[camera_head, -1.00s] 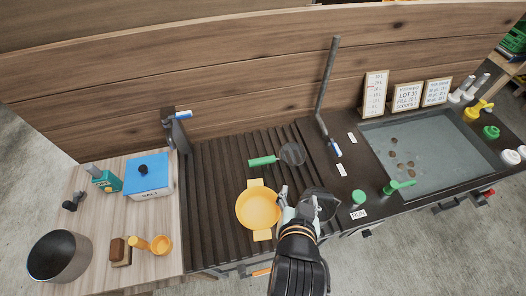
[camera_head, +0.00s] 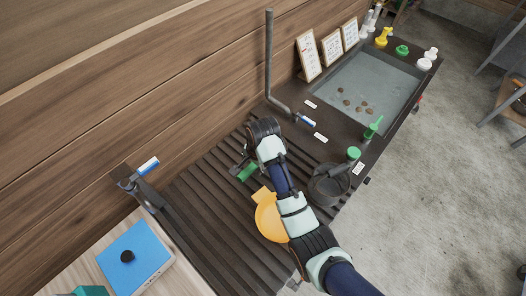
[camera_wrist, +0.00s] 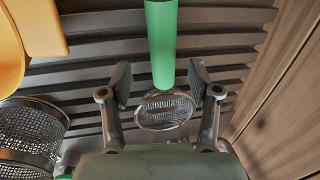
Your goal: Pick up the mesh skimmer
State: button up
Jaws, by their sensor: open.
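The mesh skimmer (camera_wrist: 163,40) has a green handle and a small round wire-mesh head. In the wrist view its handle runs down from the top centre and the mesh head lies between my fingers. In the head view its green handle (camera_head: 247,172) shows beside my gripper, while its mesh head is hidden by my arm. My gripper (camera_wrist: 160,78) is open, with one finger on each side of the skimmer. It also shows in the head view (camera_head: 241,162). I cannot tell whether a finger touches the skimmer.
The skimmer lies over a dark slatted rack (camera_head: 215,215). A yellow two-handled pan (camera_head: 270,220) is close by, partly under my arm. A dark bucket-like container (camera_head: 325,190) stands to the right. A wooden wall (camera_head: 120,100) rises behind; a water basin (camera_head: 375,85) is farther right.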

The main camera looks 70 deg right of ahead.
aim_at(253, 166)
jog(key=f, duration=0.1)
jog(key=f+b, duration=0.1)
jog(key=f, duration=0.1)
jog(key=d+f+b, duration=0.1)
jog(key=shift+w+d+f, duration=0.1)
jog(key=shift+w+f, duration=0.1)
jog(key=shift+w, duration=0.1)
jog(key=shift+w+f, duration=0.15)
jog(key=shift+f, duration=0.25)
jog(key=shift+f, duration=0.25)
grip_shut()
